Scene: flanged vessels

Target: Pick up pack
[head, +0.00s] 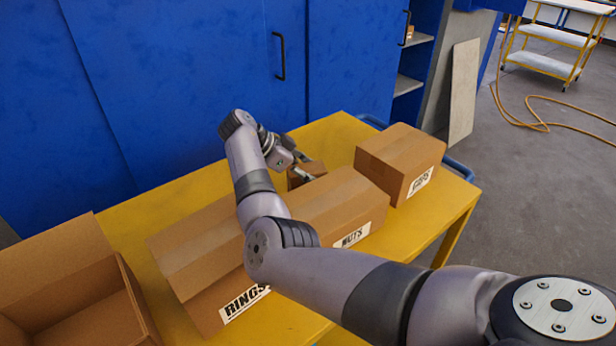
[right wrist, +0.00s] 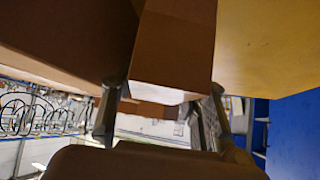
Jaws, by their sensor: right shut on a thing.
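The pack appears to be a small brown cardboard box (head: 310,169) at the far side of the yellow table, behind the box row. My right gripper (head: 300,165) reaches over the boxes and is shut on this pack. In the right wrist view the pack (right wrist: 175,45) sits between the two fingers of the gripper (right wrist: 165,105). The box row hides the pack's lower part in the head view, so I cannot tell whether it touches the table. My left gripper is not in view.
Cardboard boxes labelled RINGS (head: 205,290), NUTS (head: 335,205) and CAPS (head: 400,160) stand on the yellow table (head: 330,135). An open cardboard box (head: 60,270) is at the left. Blue cabinets (head: 180,80) rise behind the table.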

